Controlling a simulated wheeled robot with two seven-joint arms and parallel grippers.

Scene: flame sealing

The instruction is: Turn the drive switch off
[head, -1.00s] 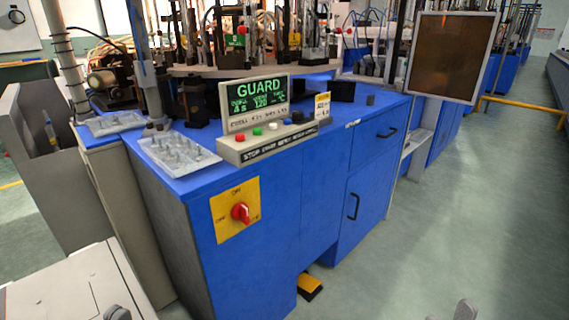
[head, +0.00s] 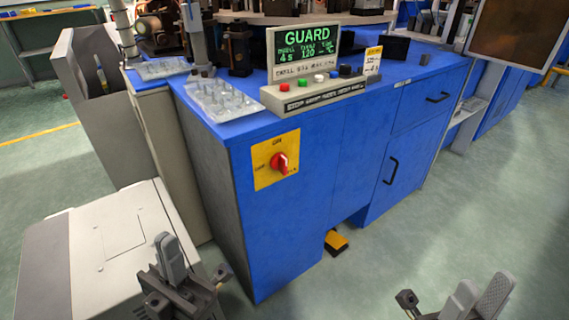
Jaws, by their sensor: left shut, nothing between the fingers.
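The drive switch is a red rotary knob (head: 279,163) on a yellow plate (head: 263,178) on the blue cabinet's front, near its left corner. A pale mark shows on the knob. "ON" seems to be printed above it; the side labels are too small to read surely, and I cannot tell its setting. My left gripper (head: 170,262) is shut and empty, in front of the cabinet, below and left of the switch. My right gripper (head: 479,296) is at the lower right, well away from the switch; I cannot tell whether its fingers are apart. Neither touches the switch.
The blue cabinet (head: 330,160) carries a control box (head: 312,95) with coloured buttons and a green "GUARD" display (head: 307,42). A yellow pedal (head: 336,241) is on the floor. A pale grey box (head: 100,245) stands at the lower left. Floor at right is clear.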

